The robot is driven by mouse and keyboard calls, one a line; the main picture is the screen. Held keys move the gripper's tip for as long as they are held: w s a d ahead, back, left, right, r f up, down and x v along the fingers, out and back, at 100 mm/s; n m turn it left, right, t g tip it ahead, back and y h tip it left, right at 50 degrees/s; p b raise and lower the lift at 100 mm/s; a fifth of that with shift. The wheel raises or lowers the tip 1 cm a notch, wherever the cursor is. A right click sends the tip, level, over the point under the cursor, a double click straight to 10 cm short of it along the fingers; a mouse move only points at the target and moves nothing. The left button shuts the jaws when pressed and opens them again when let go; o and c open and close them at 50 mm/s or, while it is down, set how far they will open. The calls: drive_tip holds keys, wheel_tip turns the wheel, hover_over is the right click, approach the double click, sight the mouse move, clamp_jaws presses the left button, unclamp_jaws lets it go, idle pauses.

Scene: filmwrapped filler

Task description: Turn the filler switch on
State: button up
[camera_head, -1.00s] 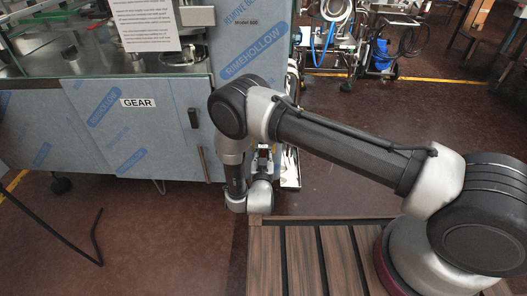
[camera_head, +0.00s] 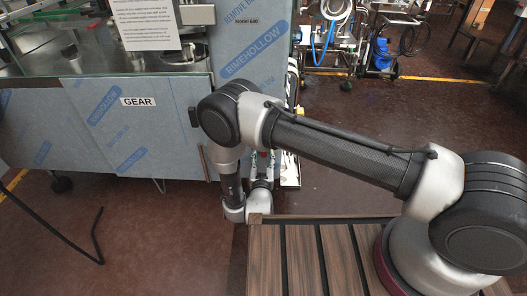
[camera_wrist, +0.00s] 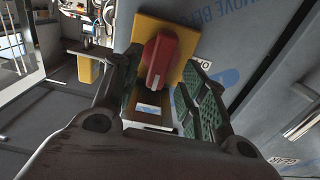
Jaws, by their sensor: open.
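The filler switch is a red rotary knob (camera_wrist: 160,58) on a yellow plate (camera_wrist: 186,50), in the upper middle of the wrist view. The plate is on the side of the film-wrapped filler (camera_head: 120,125), which fills the left of the head view. My gripper (camera_wrist: 165,82) is open, with its green-padded fingers on the left and right of the knob's near end. I cannot tell whether either pad touches the knob. In the head view my arm hides the switch and most of the gripper.
A slatted wooden surface (camera_head: 300,262) lies beneath my arm. A black bent bar (camera_head: 62,238) stands out at the lower left. A wheeled machine with blue hoses (camera_head: 325,45) is at the back. The brown floor (camera_head: 400,120) at right is open.

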drive_tip(key=shift+s, duration=1.95)
